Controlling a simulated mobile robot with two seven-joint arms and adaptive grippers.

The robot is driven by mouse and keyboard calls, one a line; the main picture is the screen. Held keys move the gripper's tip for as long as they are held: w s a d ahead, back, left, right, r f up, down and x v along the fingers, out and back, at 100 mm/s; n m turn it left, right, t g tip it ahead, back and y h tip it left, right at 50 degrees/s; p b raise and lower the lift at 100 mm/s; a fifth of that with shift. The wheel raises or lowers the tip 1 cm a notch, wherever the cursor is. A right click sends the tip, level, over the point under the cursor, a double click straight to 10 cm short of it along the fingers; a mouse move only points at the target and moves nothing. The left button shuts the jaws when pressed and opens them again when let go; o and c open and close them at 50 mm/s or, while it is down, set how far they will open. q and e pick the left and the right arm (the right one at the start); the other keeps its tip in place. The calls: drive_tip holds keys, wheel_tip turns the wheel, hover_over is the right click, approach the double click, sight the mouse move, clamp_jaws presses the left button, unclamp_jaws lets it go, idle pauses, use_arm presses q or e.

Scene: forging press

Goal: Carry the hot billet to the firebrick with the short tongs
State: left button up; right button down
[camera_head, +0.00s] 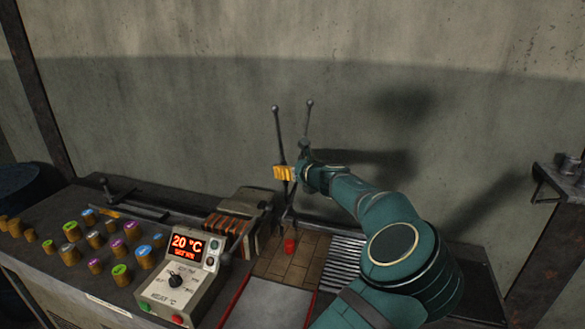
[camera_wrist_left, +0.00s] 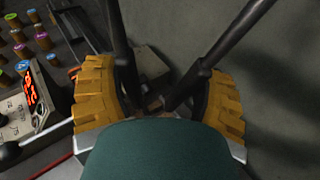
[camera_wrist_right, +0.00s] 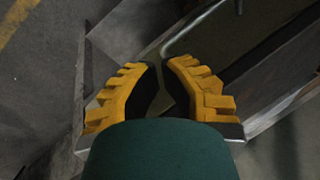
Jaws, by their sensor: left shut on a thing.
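My left gripper (camera_head: 285,173) is shut on the short tongs (camera_head: 279,135), which stand upright with two ball-ended handles pointing up. In the left wrist view the dark tong handles (camera_wrist_left: 212,62) run between the yellow fingers (camera_wrist_left: 160,95). The tong jaws point down, just above the small glowing red billet (camera_head: 290,246). I cannot tell whether the jaws grip it. The billet shows over the tan firebrick surface (camera_head: 272,268); contact is unclear. My right gripper (camera_wrist_right: 160,63) shows only in its wrist view, empty, with a narrow gap between its fingers.
A heater with glowing orange slots (camera_head: 230,226) stands left of the billet. A control box (camera_head: 185,277) reads 20 °C. Several colour-capped brass cylinders (camera_head: 120,250) stand on the bench at left. A ribbed grey grate (camera_head: 343,262) lies right of the firebrick. The wall is close behind.

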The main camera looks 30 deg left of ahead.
use_arm(q)
drive_tip(key=shift+r, duration=0.1)
idle(0.4)
wheel_tip(320, 180, down, 2)
drive_tip(key=m+t+h+b, duration=0.1)
drive_tip(key=b, duration=0.2)
drive_tip(key=shift+s+m+t+h+b, duration=0.15)
drive_tip(key=shift+m+t+h+b, duration=0.15)
drive_tip(key=shift+m, duration=0.1)
drive_tip(key=shift+f+b, duration=0.4)
idle(0.5)
drive_tip(key=shift+f+b, duration=1.15)
drive_tip(key=shift+f, duration=0.3)
drive_tip(key=shift+f+b, duration=0.95)
drive_tip(key=shift+f, duration=0.05)
